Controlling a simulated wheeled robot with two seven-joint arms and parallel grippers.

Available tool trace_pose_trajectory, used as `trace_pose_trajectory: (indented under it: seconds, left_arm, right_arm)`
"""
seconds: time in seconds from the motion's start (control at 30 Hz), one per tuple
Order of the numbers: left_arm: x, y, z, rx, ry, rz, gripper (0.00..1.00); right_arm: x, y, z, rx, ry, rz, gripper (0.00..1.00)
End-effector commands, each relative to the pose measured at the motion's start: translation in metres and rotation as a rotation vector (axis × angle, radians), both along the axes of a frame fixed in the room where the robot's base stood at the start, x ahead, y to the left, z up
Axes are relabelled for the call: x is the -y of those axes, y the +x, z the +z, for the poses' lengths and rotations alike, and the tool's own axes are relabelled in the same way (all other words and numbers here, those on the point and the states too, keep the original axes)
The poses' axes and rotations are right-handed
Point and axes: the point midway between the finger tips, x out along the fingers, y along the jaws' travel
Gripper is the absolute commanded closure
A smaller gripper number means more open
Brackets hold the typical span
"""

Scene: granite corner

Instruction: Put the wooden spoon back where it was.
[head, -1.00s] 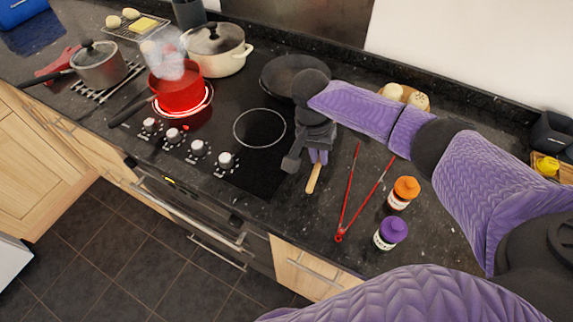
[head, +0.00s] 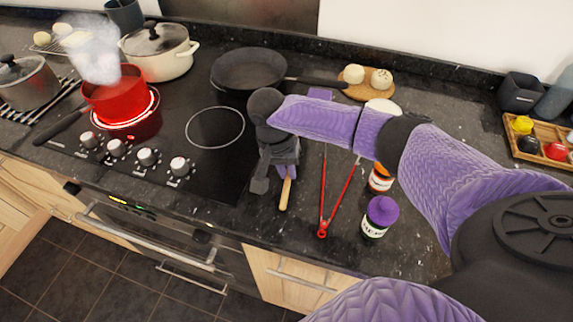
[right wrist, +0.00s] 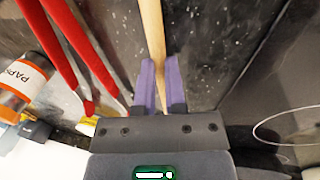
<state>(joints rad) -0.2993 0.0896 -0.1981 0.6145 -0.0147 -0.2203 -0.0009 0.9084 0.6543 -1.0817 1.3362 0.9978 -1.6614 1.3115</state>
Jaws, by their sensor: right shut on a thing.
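The wooden spoon shows as a pale handle (head: 285,194) below my right gripper (head: 287,173) in the head view. The right gripper is shut on this handle, above the counter between the cooktop and the red tongs. In the right wrist view the handle (right wrist: 153,38) runs up the picture from between the purple fingers (right wrist: 160,88). The rest of the spoon is hidden by the gripper and arm. I cannot tell whether the handle touches the counter. My left gripper is not in view.
Red tongs (head: 323,228) lie right of the spoon. A purple-lidded jar (head: 380,217) and an orange-labelled jar (head: 381,181) stand beyond them. A black pan (head: 249,71) is behind. A steaming red pot (head: 113,100) sits on a glowing ring at left. The counter's front edge is close.

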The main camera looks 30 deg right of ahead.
Motion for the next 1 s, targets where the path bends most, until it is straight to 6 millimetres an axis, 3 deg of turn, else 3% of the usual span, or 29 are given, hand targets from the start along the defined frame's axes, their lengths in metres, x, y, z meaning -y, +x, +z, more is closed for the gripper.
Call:
trace_pose_trajectory:
  seconds: [0.13,0.17,0.33,0.53,0.73,1.0]
  left_arm:
    - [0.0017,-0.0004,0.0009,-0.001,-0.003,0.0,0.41]
    - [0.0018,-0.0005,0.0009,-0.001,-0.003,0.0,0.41]
    - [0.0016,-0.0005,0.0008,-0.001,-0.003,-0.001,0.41]
    - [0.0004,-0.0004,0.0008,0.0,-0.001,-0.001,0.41]
    - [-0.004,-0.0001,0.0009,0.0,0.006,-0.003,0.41]
    - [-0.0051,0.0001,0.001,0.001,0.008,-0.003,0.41]
  right_arm:
    - [0.0,0.0,0.0008,0.001,0.001,0.0,1.0]
    - [-0.0001,0.0001,0.0009,0.001,0.001,0.0,0.84]
    - [0.0,0.0,0.0008,0.0,0.0,0.0,0.48]
    - [-0.0002,0.0,0.0007,0.0,0.0,0.0,0.43]
    - [0.0,0.0,0.0007,0.0,0.0,0.0,0.01]
    - [0.0,0.0,0.0006,0.0,0.0,0.0,0.0]
